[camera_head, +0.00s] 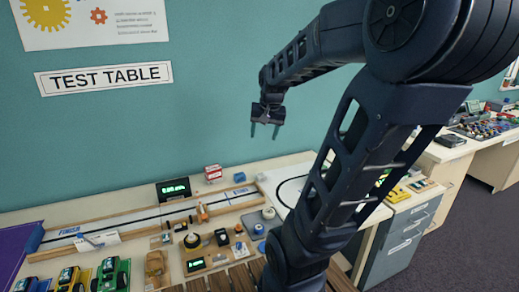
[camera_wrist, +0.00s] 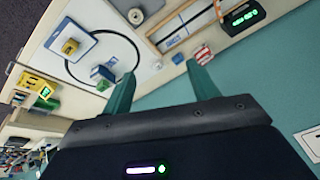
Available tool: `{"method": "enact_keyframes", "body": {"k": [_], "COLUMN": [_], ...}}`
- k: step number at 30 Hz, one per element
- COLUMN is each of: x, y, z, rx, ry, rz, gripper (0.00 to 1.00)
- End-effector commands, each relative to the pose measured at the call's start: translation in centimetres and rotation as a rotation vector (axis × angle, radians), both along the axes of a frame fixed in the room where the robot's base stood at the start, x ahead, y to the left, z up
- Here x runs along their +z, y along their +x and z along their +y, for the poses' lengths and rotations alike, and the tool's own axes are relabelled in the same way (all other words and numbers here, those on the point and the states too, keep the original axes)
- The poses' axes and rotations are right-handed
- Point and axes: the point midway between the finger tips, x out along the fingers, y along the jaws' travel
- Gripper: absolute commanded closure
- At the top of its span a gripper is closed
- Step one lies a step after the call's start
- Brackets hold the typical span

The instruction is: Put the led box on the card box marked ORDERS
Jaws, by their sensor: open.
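My gripper (camera_head: 265,130) is open and empty, high above the table in front of the teal wall. Its two green fingers (camera_wrist: 163,88) stand apart in the wrist view. A small dark box with a lit green display (camera_head: 195,264) lies at the table's front and may be the led box. A larger black unit with green digits (camera_head: 173,190) stands at the back; it also shows in the wrist view (camera_wrist: 243,17). I cannot read ORDERS on any box. A small red and white box (camera_head: 213,173) stands at the back, also in the wrist view (camera_wrist: 203,54).
A wood-edged track (camera_head: 130,222) crosses the table. Several small parts and toy cars (camera_head: 111,273) crowd its front. A blue block (camera_head: 239,177) stands at the back. A grey drawer cabinet (camera_head: 400,240) stands at the right. The air around my gripper is clear.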

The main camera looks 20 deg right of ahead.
Motion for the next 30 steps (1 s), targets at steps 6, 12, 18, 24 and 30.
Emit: {"method": "enact_keyframes", "body": {"k": [6, 12, 18, 24, 30], "x": [0.8, 0.6, 0.3, 0.3, 0.3], "y": [-5.7, -9.7, -11.4, -11.5, -11.4], "z": [3.7, 5.8, 6.5, 6.6, 6.6], "rx": [0.182, 0.306, 0.358, 0.363, 0.362], "ry": [-0.066, -0.125, -0.154, -0.155, -0.155], "rz": [-0.037, -0.055, -0.06, -0.06, -0.061], "gripper": [0.41, 0.41, 0.41, 0.41, 0.41]}}
